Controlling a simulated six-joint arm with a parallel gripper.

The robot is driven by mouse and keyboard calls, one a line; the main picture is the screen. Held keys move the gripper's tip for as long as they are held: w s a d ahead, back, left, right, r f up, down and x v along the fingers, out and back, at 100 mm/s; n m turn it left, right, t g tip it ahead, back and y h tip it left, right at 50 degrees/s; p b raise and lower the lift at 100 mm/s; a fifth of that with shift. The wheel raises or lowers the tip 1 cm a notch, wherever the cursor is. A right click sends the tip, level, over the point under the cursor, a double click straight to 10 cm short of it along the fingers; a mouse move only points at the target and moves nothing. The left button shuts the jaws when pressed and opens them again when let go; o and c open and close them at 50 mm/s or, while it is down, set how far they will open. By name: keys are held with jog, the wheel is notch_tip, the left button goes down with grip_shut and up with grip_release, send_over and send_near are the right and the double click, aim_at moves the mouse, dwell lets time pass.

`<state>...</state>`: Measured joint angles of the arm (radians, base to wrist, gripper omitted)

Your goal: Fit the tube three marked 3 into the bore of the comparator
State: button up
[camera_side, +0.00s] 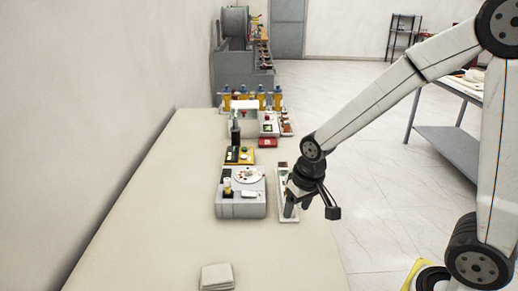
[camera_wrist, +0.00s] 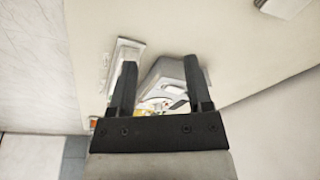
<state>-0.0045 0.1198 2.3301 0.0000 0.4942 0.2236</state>
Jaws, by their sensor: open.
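The grey comparator (camera_side: 240,206) stands on the bench in the side view, with a round white dial and a small pale upright cylinder (camera_side: 227,186) on top. Part of it shows between my fingers in the wrist view (camera_wrist: 165,70). A long white tray (camera_side: 288,216) lies just right of it, partly behind my gripper (camera_side: 290,207). The tray also shows behind the left finger in the wrist view (camera_wrist: 125,48). I cannot make out a tube marked 3; numbers are too small to read.
A yellow-framed panel (camera_side: 240,155) and a red box (camera_side: 268,142) stand behind the comparator. Several yellow and blue posts (camera_side: 252,98) stand at the far end. A folded pale cloth (camera_side: 217,277) lies at the front. The bench left of the comparator is clear.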

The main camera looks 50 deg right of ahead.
jog(key=s+f+n, duration=0.2)
jog(key=s, duration=0.4)
jog(key=shift+n, duration=0.3)
